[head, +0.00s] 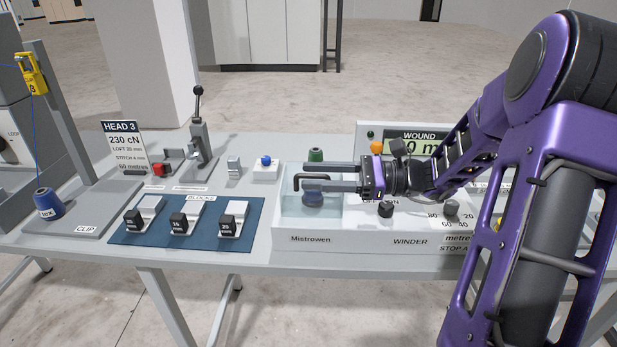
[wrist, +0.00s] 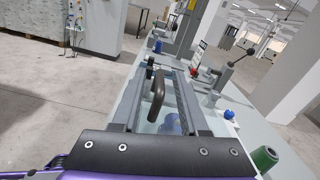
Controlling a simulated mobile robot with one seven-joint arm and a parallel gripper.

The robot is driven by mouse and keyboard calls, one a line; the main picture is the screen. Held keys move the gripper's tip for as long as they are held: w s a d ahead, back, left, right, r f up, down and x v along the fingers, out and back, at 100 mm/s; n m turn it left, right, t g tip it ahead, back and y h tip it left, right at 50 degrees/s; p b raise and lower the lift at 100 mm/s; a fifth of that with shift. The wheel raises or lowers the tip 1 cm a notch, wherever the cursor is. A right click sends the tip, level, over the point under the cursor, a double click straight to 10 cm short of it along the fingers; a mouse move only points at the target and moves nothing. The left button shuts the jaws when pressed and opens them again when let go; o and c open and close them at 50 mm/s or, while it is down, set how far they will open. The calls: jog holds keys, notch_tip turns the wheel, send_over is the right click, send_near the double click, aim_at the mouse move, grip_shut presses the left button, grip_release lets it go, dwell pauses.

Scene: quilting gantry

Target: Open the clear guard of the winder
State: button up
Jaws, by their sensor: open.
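The winder (head: 410,242) is a white box on the table. Its clear guard (head: 290,205) appears to be down over the left part, with a blue spool (head: 313,199) visible under it. A dark bar handle (head: 312,177) stands at the guard. My gripper (head: 304,178) is open and level above the guard, its fingers pointing left. In the wrist view the handle (wrist: 157,95) lies between the two fingers of my gripper (wrist: 159,74), with gaps on both sides. My gripper partly hides the guard's far side.
A blue mat (head: 160,238) with several dark-and-grey blocks lies left of the winder. Behind stand a lever press (head: 199,140), a blue button (head: 266,160) and a green spool (head: 316,155). The WOUND display (head: 418,136) is behind my wrist.

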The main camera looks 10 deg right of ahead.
jog(key=shift+x, duration=0.95)
jog(key=shift+c, duration=0.2)
grip_shut()
jog(key=shift+d, duration=0.1)
dwell(0.5)
